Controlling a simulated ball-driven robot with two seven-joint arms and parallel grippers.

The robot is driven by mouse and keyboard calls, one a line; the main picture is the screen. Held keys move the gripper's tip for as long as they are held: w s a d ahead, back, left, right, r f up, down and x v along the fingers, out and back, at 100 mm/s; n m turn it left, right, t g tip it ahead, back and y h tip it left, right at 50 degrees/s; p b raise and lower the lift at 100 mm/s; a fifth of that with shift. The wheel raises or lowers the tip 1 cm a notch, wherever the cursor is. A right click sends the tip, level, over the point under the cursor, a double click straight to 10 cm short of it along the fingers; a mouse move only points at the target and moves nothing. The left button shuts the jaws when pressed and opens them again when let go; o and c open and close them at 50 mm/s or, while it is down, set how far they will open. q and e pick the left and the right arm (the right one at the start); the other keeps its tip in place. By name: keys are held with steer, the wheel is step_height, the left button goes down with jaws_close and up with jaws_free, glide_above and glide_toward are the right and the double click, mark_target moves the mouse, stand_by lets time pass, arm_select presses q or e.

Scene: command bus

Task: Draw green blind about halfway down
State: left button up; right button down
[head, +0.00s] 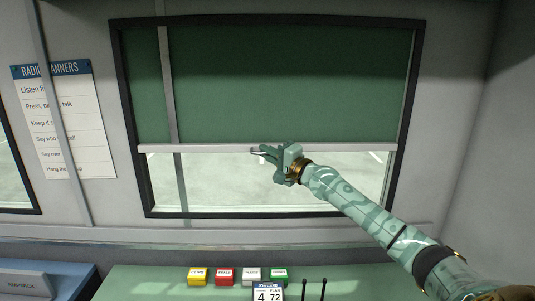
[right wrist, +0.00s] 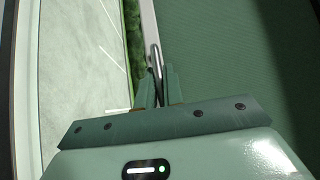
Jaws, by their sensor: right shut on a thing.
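The green blind (head: 290,85) hangs in the dark-framed window and covers roughly the upper two thirds of the opening. Its pale bottom bar (head: 350,147) runs level across the window. My right gripper (head: 262,152) is at the middle of the bar, shut on the blind's small metal pull (head: 257,150). In the right wrist view the pull (right wrist: 156,62) stands between the two fingers beside the bar (right wrist: 149,25), with the blind's fabric (right wrist: 230,50) to the right. My left gripper is not in view.
Below the bar, bare glass (head: 330,185) shows pale paved ground outside. A desk under the window holds yellow (head: 198,276), red (head: 224,276), white (head: 251,275) and green (head: 279,275) blocks. A placard (head: 65,120) hangs on the left wall. Two thin black antennas (head: 304,289) stand at the desk's front.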

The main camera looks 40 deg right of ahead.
steer(key=c, duration=1.5)
jaws_free()
steer(key=s+b, duration=0.1)
steer(key=s, duration=0.4)
steer(key=s+d+f+b, duration=0.1)
steer(key=s, duration=0.4)
steer(key=s+f+b, duration=0.1)
steer(key=s+b, duration=0.1)
steer(key=s, duration=0.4)
steer(key=shift+d, duration=0.25)
